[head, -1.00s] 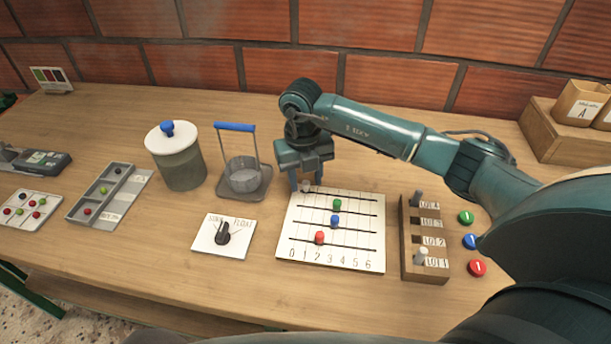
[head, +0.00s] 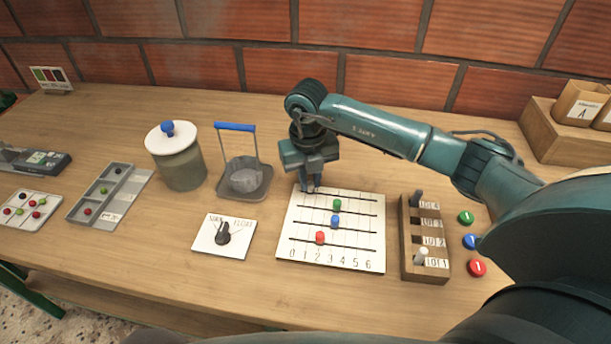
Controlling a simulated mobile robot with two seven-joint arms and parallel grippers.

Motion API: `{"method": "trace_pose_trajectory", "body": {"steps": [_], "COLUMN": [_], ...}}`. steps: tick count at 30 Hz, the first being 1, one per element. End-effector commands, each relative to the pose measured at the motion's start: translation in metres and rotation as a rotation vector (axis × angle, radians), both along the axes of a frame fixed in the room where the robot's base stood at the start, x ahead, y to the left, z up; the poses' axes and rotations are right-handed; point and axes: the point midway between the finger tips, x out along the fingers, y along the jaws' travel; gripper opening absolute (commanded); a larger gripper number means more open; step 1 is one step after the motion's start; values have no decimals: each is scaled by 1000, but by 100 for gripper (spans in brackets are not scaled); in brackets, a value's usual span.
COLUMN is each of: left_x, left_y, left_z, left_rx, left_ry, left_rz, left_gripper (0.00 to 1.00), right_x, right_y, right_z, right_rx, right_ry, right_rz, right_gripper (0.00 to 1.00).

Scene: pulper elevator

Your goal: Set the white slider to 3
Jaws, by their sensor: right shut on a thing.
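The slider board (head: 350,258) is a white panel with several black horizontal tracks and the numbers 0 to 6 along its front edge. A green slider (head: 337,205), a blue slider (head: 335,221) and a red slider (head: 320,237) sit on the lower tracks. My right gripper (head: 309,187) is at the left part of the top track, shut on the white slider, which its fingers mostly hide. The white slider's exact number cannot be read. My left gripper is not in view.
A dial panel (head: 240,245) lies left of the board. A wooden block with pegs (head: 410,265) and several round buttons (head: 469,241) are to its right. A wire-handled holder (head: 262,190) and a lidded jar (head: 183,170) stand at the back left.

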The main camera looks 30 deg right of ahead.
Motion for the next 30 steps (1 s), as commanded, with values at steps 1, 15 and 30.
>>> {"method": "trace_pose_trajectory", "body": {"steps": [1,15,30], "left_x": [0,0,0], "left_y": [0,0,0], "left_z": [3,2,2], "left_rx": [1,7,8], "left_ry": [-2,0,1], "left_rz": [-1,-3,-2], "left_gripper": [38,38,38], "right_x": [-6,-38,-37], "right_y": [-11,-50,-50], "right_z": [1,0,0], "right_rx": [-5,-3,-2], "right_ry": [0,1,0], "right_rz": [-3,0,-1], "right_gripper": [0,0,39]}}
